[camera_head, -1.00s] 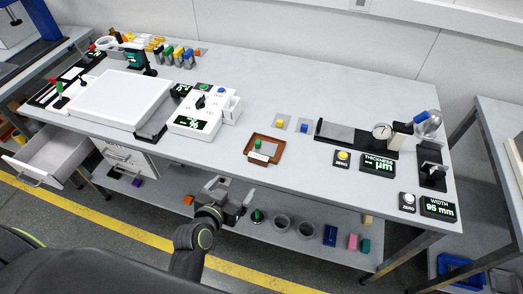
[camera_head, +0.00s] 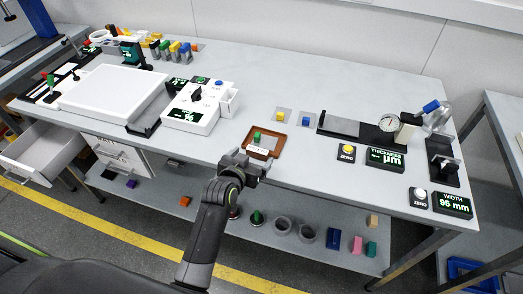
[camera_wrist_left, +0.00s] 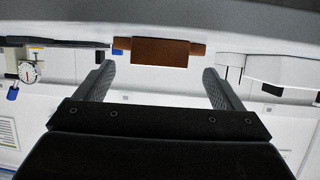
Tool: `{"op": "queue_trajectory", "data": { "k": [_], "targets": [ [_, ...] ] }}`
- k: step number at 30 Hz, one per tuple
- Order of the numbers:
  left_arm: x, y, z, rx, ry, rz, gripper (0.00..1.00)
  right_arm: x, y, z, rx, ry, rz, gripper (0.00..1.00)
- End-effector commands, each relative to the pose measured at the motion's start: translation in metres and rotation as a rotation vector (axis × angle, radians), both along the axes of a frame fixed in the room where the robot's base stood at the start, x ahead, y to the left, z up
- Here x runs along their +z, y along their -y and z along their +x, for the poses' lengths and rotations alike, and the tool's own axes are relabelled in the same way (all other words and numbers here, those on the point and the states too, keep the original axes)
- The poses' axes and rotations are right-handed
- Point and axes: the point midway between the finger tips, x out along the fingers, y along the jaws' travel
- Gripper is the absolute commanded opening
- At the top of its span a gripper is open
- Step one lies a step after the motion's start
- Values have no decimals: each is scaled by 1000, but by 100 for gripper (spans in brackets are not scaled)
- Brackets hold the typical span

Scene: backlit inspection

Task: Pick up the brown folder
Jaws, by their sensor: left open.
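I see no flat folder; this is the brown item in view. In the left wrist view its brown side (camera_wrist_left: 160,52) shows between and beyond the two fingertips, apart from them. My left gripper (camera_head: 253,166) is open and empty, just in front of the holder at the table edge. My right gripper is not in view.
On the table (camera_head: 300,88), a gauge stand (camera_head: 388,123) and displays stand to the right. A white control box (camera_head: 192,113) and white panel (camera_head: 113,90) stand to the left. A shelf below holds cups and blocks.

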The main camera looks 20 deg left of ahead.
Motion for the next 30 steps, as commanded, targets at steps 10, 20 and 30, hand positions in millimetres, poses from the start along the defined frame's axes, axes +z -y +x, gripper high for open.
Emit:
{"op": "queue_trajectory", "data": {
  "k": [10,20,30],
  "targets": [
    [-11,3,24,1,-1,1,89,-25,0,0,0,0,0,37],
    [-10,3,24,1,-1,0,76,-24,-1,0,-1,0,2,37],
    [-9,3,24,0,0,-1,40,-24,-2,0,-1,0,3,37]
  ]
}}
